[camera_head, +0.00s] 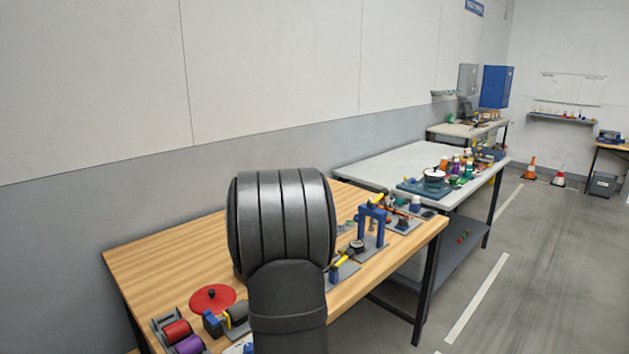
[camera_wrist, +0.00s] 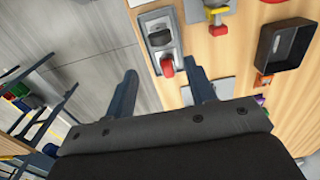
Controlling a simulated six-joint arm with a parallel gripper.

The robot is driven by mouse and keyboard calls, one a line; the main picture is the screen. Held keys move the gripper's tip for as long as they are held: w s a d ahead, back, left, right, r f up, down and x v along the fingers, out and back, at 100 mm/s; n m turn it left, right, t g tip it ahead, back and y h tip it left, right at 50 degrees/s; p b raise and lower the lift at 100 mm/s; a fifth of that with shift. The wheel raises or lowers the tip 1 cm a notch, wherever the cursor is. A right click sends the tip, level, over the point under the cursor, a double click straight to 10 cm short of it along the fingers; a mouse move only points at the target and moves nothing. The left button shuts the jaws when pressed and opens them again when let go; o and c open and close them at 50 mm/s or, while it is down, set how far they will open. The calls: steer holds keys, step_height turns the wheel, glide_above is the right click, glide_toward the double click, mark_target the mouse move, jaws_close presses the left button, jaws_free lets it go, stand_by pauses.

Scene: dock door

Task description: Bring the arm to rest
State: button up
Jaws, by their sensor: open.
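My gripper (camera_wrist: 162,70) shows in the wrist view with its two dark fingers spread apart. Nothing is held between them. Beyond the fingertips is a grey device (camera_wrist: 160,40) with a red end, on a plate at the edge of the wooden bench. I cannot tell how far the fingers are above it. In the head view my dark arm stands in front of the wooden bench (camera_head: 150,255) and hides part of it. My gripper's fingers do not show in that view.
The wooden bench holds a red disc (camera_head: 212,298), red and purple rolls (camera_head: 188,345) and a blue frame (camera_head: 371,222). A grey bench (camera_head: 385,168) with several items stands behind it. A wall (camera_head: 100,100) runs along the left. Open floor (camera_head: 510,270) lies at right.

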step_height(320, 180, down, 13)
steer(key=shift+r, duration=0.2)
steer(key=r, duration=0.5)
steer(key=shift+d, duration=0.2)
steer(key=s+d+r, duration=0.4)
steer(key=d+r, duration=0.2)
steer(key=d, duration=0.5)
steer(key=w+a+f+n, duration=0.2)
steer(key=w+f+n, duration=0.3)
steer(key=w+n, duration=0.1)
steer(key=w+a+r+n, duration=0.1)
steer(key=w+a+r, duration=0.1)
steer(key=w+a, duration=0.1)
steer(key=w+a+n, duration=0.1)
steer(key=shift+w+a+r+n, duration=0.3)
steer(key=shift+w+a+r, duration=0.1)
steer(key=s+a+n, duration=0.1)
steer(key=a+n, duration=0.2)
steer(key=a, duration=2.5)
steer(key=shift+s+a+f, duration=0.25)
steer(key=shift+s+f, duration=0.1)
steer(key=shift+f, duration=0.1)
